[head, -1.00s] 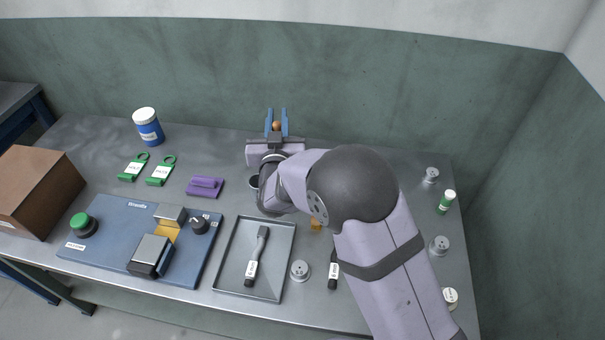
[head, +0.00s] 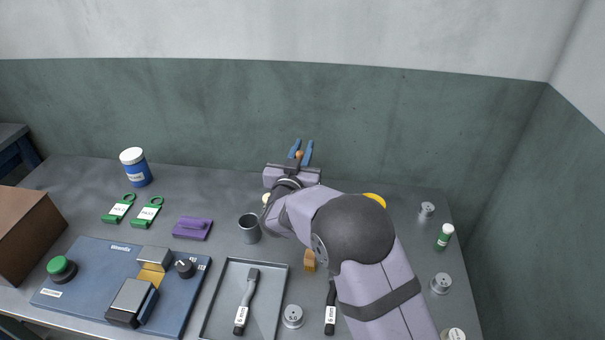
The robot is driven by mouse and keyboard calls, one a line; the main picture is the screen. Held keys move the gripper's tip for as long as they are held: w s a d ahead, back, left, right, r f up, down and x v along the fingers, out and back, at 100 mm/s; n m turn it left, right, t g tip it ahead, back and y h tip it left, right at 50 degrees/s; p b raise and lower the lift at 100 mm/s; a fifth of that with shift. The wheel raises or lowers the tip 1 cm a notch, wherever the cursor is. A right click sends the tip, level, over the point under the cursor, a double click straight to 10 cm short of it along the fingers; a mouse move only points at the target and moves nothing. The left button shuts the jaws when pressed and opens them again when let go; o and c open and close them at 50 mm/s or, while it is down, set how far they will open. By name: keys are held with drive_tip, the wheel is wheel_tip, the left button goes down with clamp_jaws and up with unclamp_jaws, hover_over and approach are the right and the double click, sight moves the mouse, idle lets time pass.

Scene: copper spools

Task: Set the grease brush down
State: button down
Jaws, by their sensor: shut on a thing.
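My gripper (head: 302,145) is at the back of the bench, raised in front of the green wall, with its two blue fingers shut on the grease brush (head: 299,154). Only a small orange-brown rounded end of the brush shows between the fingers; the rest is hidden by the gripper. The grey bench top (head: 225,190) lies below. A dark grey cup (head: 249,229) stands upright on the bench, left of my arm and nearer than the gripper.
A grey tray (head: 212,311) holds a black-handled tool (head: 246,300); a similar tool (head: 330,312) lies right of it. A purple block (head: 192,228), green tags (head: 119,208) and a blue jar (head: 135,167) stand left. Metal spools (head: 441,284) stand right. A yellow thing (head: 374,199) is partly hidden behind my arm.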

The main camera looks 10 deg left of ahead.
drive_tip(key=shift+f, duration=2.85)
drive_tip(key=shift+f, duration=0.2)
drive_tip(key=c, duration=1.6)
unclamp_jaws()
drive_tip(key=shift+c, duration=0.2)
drive_tip(key=shift+r, duration=0.1)
drive_tip(key=s+b, duration=0.1)
drive_tip(key=s, duration=1.1)
drive_tip(key=shift+a+b, duration=0.3)
drive_tip(key=shift+a, duration=0.15)
drive_tip(key=shift+r, duration=0.15)
